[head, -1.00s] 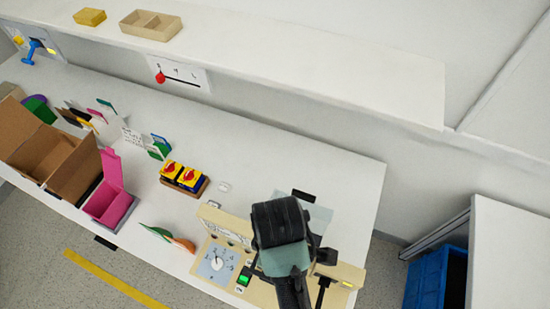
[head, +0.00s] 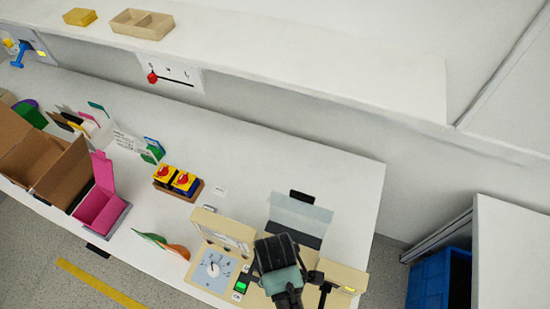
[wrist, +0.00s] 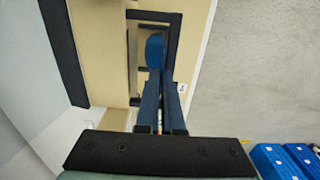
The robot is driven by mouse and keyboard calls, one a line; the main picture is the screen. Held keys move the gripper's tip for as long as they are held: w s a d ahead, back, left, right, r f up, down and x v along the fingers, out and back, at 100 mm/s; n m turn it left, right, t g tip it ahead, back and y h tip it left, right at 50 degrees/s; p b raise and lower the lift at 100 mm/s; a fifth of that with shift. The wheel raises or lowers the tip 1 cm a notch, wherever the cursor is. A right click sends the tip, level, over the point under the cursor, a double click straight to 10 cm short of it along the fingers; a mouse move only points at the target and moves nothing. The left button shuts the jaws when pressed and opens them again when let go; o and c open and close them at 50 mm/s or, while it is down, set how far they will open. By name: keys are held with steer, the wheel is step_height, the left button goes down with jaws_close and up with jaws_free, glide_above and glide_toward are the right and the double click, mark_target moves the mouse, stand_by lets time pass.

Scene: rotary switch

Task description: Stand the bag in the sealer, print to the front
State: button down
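The beige sealer (head: 208,250), with a dial plate and a green-lit switch, stands at the front right of the table in the head view. Its beige body (wrist: 105,60) and a black frame (wrist: 176,22) show in the wrist view. My gripper (wrist: 160,78) is over it, its two dark fingers close together. A blue, rounded piece that looks like the bag (wrist: 155,50) shows at the fingertips, within the black frame. Whether it touches the sealer, and any print on it, I cannot tell. In the head view my wrist hides the fingers and the bag.
Green and orange pouch-like pieces (head: 178,249) lie left of the sealer. A yellow-and-red switch box (head: 176,181), a pink box (head: 100,207) and a brown carton (head: 62,178) stand further left. A clear grey panel (head: 300,211) rises behind my wrist.

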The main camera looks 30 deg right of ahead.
steer(key=shift+f, duration=0.1)
steer(key=c, duration=1.5)
jaws_free()
steer(key=o, duration=0.4)
steer(key=shift+o, duration=0.2)
step_height(320, 180, up, 12)
steer(key=shift+p, duration=0.3)
